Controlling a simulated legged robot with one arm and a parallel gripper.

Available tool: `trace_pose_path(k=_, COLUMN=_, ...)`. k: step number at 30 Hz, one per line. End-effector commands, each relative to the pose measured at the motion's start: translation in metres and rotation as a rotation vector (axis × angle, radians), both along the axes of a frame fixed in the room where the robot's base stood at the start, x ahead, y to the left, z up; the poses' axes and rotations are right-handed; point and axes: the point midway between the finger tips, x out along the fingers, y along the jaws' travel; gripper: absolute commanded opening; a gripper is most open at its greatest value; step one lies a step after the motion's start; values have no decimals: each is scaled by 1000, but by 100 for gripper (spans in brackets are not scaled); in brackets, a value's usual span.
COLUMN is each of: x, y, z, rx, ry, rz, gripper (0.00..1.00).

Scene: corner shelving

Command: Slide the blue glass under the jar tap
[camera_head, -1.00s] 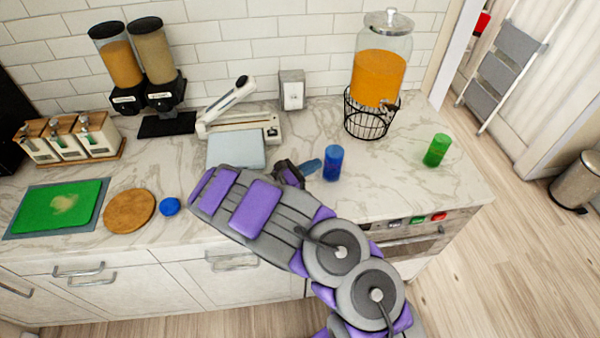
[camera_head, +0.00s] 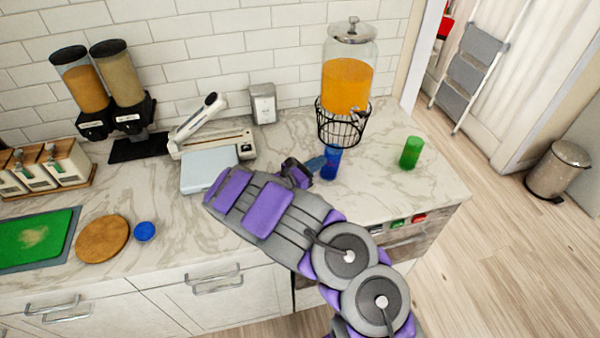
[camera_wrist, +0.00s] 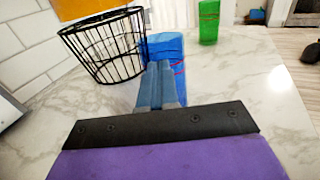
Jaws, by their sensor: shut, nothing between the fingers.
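The blue glass (camera_head: 331,163) stands upright on the counter, just in front of the wire stand (camera_head: 340,130) that carries the jar of orange drink (camera_head: 346,86). The jar tap (camera_head: 358,108) is small at the jar's lower right front. My gripper (camera_head: 317,163) is shut and empty, its blue-grey fingertips at the left side of the glass. In the wrist view the fingertips (camera_wrist: 158,78) overlap the lower part of the blue glass (camera_wrist: 168,50); they look to be touching it. The wire stand (camera_wrist: 104,48) is left of the glass there.
A green glass (camera_head: 411,152) stands to the right, nearer the counter's right edge. A scale-like appliance (camera_head: 210,165) and a napkin holder (camera_head: 263,103) are to the left.

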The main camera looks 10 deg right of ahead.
Motion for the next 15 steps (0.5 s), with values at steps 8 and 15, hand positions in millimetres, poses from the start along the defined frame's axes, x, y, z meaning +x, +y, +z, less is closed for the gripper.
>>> trace_pose_path(k=8, x=24, y=-54, z=-2, rx=-6, ry=-1, rz=-5, gripper=0)
trace_pose_path(k=15, x=44, y=-96, z=-2, rx=-2, ry=-2, rz=-1, gripper=0)
